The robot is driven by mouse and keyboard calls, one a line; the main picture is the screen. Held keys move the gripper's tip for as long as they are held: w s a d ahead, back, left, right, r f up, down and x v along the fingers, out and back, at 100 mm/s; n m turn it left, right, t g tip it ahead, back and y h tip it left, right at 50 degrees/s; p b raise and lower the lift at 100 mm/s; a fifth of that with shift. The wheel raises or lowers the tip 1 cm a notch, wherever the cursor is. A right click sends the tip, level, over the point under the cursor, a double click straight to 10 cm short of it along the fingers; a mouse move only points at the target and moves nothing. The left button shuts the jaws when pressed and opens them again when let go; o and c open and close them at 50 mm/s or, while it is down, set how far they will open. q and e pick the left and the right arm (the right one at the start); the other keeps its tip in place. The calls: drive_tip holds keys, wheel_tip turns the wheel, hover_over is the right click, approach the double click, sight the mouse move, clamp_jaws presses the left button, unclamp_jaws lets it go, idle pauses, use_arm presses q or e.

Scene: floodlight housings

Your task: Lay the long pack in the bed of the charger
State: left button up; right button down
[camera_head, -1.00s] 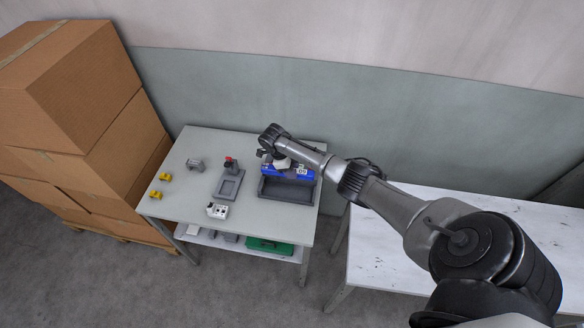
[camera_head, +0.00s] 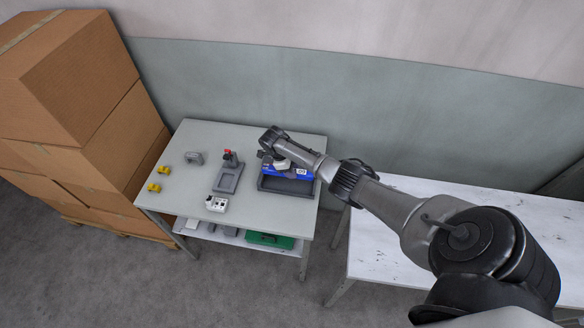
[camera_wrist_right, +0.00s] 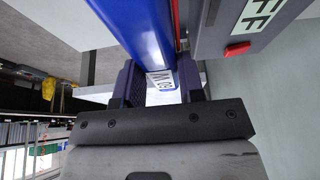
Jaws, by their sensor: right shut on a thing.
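The long pack (camera_head: 294,185) is blue with a white printed label and lies along the dark grey charger (camera_head: 288,171). The charger has a long trough-like bed, mostly covered by the pack and my arm. My right gripper (camera_head: 283,163) is over the charger. In the right wrist view it (camera_wrist_right: 160,88) is shut on the blue pack (camera_wrist_right: 145,28), with a finger on each side. A grey casing with a red button and large lettering (camera_wrist_right: 235,25) stands close beside the pack there. I cannot tell whether the pack touches the bed. My left gripper is not in view.
Cartons (camera_head: 70,110) stand at left. A white table (camera_head: 400,250) is at right.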

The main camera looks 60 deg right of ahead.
drive_tip(key=shift+f+b, duration=0.95)
drive_tip(key=shift+f, duration=0.65)
drive_tip(key=shift+f+b, duration=0.5)
drive_tip(key=shift+f, duration=0.3)
drive_tip(key=shift+f, duration=0.1)
drive_tip(key=shift+f+b, duration=0.4)
drive_tip(key=shift+f, duration=0.1)
drive_tip(key=shift+f+b, duration=0.3)
drive_tip(key=shift+f, duration=0.15)
drive_tip(key=shift+f+b, duration=0.35)
drive_tip(key=shift+f, duration=0.15)
drive_tip(key=c, duration=0.6)
unclamp_jaws()
drive_tip(key=shift+c, duration=0.2)
